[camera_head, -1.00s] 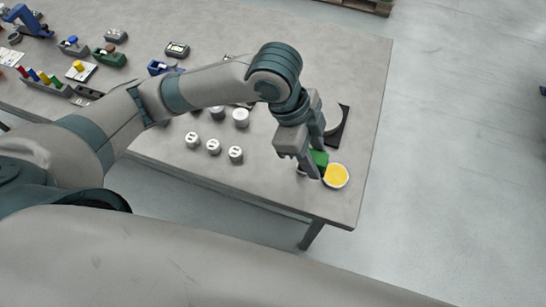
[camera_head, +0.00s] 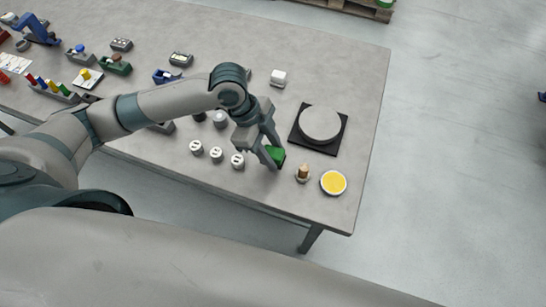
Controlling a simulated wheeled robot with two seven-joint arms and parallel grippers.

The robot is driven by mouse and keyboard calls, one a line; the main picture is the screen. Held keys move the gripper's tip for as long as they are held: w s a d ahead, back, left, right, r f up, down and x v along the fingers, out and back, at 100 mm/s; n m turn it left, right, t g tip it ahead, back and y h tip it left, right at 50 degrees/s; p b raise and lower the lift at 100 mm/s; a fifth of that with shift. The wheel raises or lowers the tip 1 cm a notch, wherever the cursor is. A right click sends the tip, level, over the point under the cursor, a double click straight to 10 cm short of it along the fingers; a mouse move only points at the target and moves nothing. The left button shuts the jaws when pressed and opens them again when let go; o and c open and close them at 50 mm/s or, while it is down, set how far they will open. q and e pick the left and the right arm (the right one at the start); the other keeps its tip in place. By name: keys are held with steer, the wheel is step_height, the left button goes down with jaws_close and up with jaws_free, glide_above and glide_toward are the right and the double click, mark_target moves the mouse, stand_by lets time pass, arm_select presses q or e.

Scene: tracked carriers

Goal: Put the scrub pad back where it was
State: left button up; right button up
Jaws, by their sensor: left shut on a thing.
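The green scrub pad (camera_head: 278,155) is between the fingertips of my left gripper (camera_head: 270,157), which is shut on it. Part of the pad is hidden behind the fingers. The gripper points down over the front right part of the grey table (camera_head: 230,25), right of the white numbered weights. I cannot tell whether the pad touches the table. My right gripper is not in view.
A yellow round dish (camera_head: 333,183) and a small brown-topped object (camera_head: 303,174) stand to the right. Behind them a grey disc (camera_head: 320,124) rests on a black square base (camera_head: 298,139). White numbered weights (camera_head: 216,154) stand left of the gripper. The table's right edge is near the dish.

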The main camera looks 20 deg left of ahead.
arm_select(q)
steer(key=shift+f, duration=0.25)
step_height(320, 180, down, 3)
steer(key=shift+r+p, duration=0.1)
steer(key=shift+p, duration=0.75)
steer(key=shift+f, duration=0.35)
steer(key=shift+f, duration=0.15)
steer(key=o, duration=1)
